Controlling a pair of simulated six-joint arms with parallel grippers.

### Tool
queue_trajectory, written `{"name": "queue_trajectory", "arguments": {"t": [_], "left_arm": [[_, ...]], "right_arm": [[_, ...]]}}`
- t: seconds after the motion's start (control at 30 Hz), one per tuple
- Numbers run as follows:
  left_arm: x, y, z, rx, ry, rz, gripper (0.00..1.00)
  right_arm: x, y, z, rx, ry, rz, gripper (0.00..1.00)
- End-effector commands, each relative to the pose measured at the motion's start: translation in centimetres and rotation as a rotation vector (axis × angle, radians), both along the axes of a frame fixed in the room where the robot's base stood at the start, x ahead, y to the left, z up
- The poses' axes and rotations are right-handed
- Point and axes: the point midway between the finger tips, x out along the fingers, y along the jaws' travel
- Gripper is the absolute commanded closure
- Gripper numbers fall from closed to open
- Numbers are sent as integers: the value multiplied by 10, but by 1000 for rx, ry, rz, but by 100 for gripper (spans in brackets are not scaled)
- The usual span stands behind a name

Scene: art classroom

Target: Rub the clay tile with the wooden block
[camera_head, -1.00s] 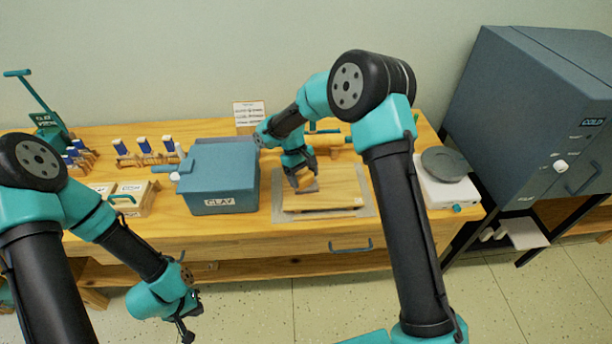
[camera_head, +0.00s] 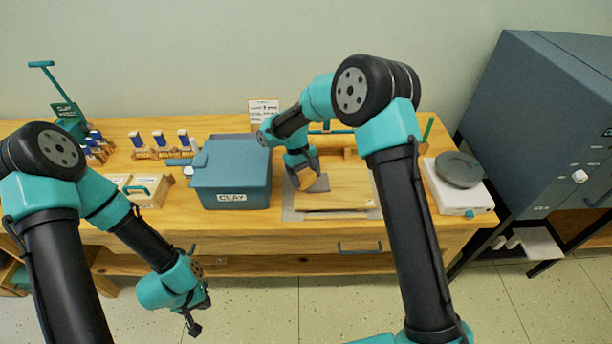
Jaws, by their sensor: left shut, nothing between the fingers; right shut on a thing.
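My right gripper (camera_head: 304,180) is low over the left part of a pale wooden board (camera_head: 347,190), shut on the wooden block (camera_head: 308,180), a small brown piece mostly hidden by the fingers. A small grey patch, which looks like the clay tile (camera_head: 321,184), lies on the board under and just right of the fingers. I cannot tell whether block and tile touch. My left gripper (camera_head: 197,316) is shut and empty, hanging in front of the table's front edge, well away from the board.
A blue-grey clay box (camera_head: 231,172) stands close left of the board. A white scale (camera_head: 458,187) with a grey round plate is at the right. Wooden trays (camera_head: 150,187) and several blue-and-white bottles (camera_head: 160,140) are left. A large kiln (camera_head: 535,120) is at far right.

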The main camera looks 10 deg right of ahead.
Motion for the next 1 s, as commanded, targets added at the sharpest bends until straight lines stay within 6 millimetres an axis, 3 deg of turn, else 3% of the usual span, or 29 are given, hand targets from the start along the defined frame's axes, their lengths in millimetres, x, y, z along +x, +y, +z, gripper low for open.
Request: {"name": "queue_trajectory", "arguments": {"t": [0.23, 0.73, 1.0], "left_arm": [[0, 0, 0, 0, 0, 0, 100], [0, 0, 0, 0, 0, 0, 100], [0, 0, 0, 0, 0, 0, 100]], "right_arm": [[-1, -4, -1, 0, 2, -1, 45], [-5, -37, 0, 0, 3, 0, 45], [-6, -40, 1, 0, 1, 0, 45]]}}
